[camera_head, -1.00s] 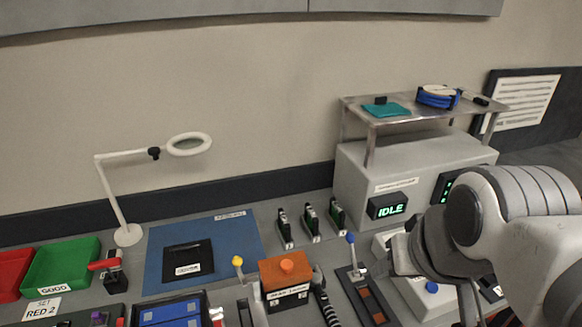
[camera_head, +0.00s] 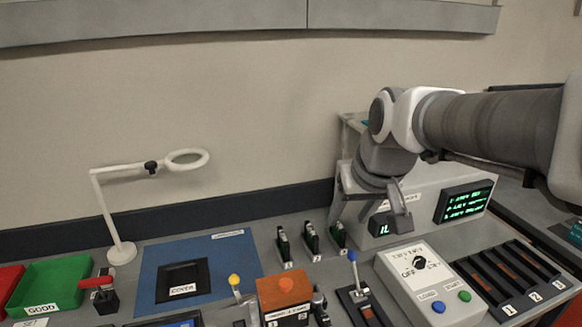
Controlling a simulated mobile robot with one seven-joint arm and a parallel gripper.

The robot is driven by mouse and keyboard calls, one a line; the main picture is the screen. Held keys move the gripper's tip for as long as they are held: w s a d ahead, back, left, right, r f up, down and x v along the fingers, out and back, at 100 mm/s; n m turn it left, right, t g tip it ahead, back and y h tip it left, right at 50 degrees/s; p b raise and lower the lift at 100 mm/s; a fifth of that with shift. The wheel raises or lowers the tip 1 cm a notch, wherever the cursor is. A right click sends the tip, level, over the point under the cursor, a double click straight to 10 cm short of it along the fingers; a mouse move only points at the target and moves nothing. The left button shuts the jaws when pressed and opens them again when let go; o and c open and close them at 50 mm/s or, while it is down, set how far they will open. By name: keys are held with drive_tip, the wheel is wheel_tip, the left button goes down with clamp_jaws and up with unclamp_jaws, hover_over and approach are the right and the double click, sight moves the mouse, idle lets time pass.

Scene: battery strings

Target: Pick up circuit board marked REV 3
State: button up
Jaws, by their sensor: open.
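Three small upright boards with dark and green faces stand in a row behind the bench's middle: a left one (camera_head: 283,244), a middle one (camera_head: 311,239) and a right one (camera_head: 338,236). Small white labels are at their feet, too small to read. I cannot tell which board is marked REV 3. My gripper (camera_head: 368,222) is open and empty, pointing down in front of the grey display cabinet. Its left finger is above and close to the right board; I cannot tell whether they touch. The gripper partly hides the cabinet's left display.
A blue mat (camera_head: 225,250) with a black cover lies left of the boards. An orange box (camera_head: 285,291) and a blue-knobbed lever (camera_head: 352,257) stand in front. A white control box (camera_head: 420,275) and black numbered slots (camera_head: 500,272) are at right. A magnifier lamp (camera_head: 120,250) stands left.

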drive_tip(key=w+a+f+n+b, duration=0.15)
drive_tip(key=w+a+f, duration=0.3)
drive_tip(key=w, duration=0.45)
drive_tip(key=b, duration=0.2)
approach(284, 237)
drive_tip(key=shift+n+g, duration=0.35)
drive_tip(key=shift+g, duration=0.05)
drive_tip(key=x, duration=0.7)
drive_tip(key=shift+w+x, duration=0.15)
drive_tip(key=shift+x, duration=1.2)
drive_tip(key=shift+w+x, duration=0.15)
drive_tip(key=shift+x, duration=1.15)
drive_tip(key=shift+r, duration=0.1)
drive_tip(key=shift+c, duration=0.2)
clamp_jaws()
